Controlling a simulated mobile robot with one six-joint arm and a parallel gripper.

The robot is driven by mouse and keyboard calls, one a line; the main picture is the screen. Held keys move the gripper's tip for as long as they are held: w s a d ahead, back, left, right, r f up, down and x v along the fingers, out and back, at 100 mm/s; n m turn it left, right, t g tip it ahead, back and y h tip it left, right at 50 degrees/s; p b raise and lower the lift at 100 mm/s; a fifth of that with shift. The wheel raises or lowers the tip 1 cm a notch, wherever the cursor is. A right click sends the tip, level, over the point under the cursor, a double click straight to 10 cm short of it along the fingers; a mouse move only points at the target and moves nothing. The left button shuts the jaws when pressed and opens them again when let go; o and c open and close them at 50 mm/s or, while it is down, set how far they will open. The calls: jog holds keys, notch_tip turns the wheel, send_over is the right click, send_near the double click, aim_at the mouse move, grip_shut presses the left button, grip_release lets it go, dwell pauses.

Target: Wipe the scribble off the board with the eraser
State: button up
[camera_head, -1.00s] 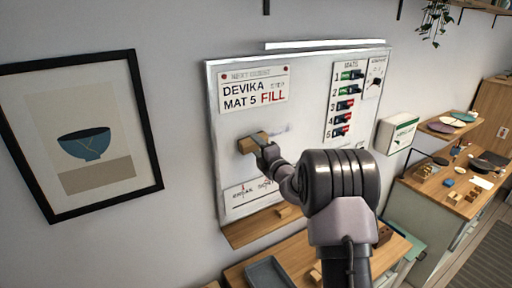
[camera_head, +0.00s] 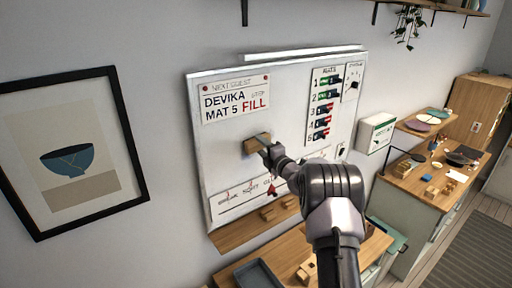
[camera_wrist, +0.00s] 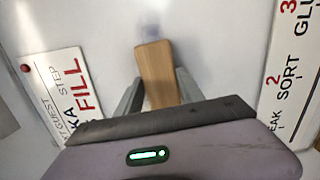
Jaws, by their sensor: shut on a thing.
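The eraser (camera_head: 256,144) is a tan wooden block. My gripper (camera_head: 266,150) is shut on it and holds it at the middle of the whiteboard (camera_head: 225,155), below the "FILL" sign. In the wrist view the eraser (camera_wrist: 157,72) stands out between the two grey fingers of my gripper (camera_wrist: 158,90). A faint bluish smudge (camera_wrist: 151,20) shows on the board just past the eraser's far end. In the head view no scribble is clear; the eraser and my arm cover part of that area. I cannot tell if the eraser touches the board.
The name sign (camera_head: 236,99) is above the eraser, the mats panel (camera_head: 325,103) to its right and a lettered strip (camera_head: 240,196) below. A wooden ledge (camera_head: 235,234) with blocks runs under the board. A framed bowl picture (camera_head: 70,150) hangs at left.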

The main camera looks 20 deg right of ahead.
jog(key=shift+w+d+p, duration=0.25)
jog(key=shift+w+d, duration=0.1)
jog(key=shift+d, duration=1.4)
jog(key=shift+w+d+p, duration=0.3)
jog(key=shift+w+d, duration=0.1)
jog(key=shift+d, duration=1.4)
jog(key=shift+w+d+p, duration=0.25)
jog(key=shift+w+d, duration=0.1)
jog(key=shift+d, duration=1.4)
jog(key=shift+s+d+f, duration=0.1)
jog(key=shift+s+d, duration=0.15)
jog(key=shift+s, duration=1.2)
jog(key=shift+s+d, duration=0.2)
jog(key=shift+s, duration=1.2)
jog(key=s, duration=0.3)
jog(key=shift+d, duration=0.35)
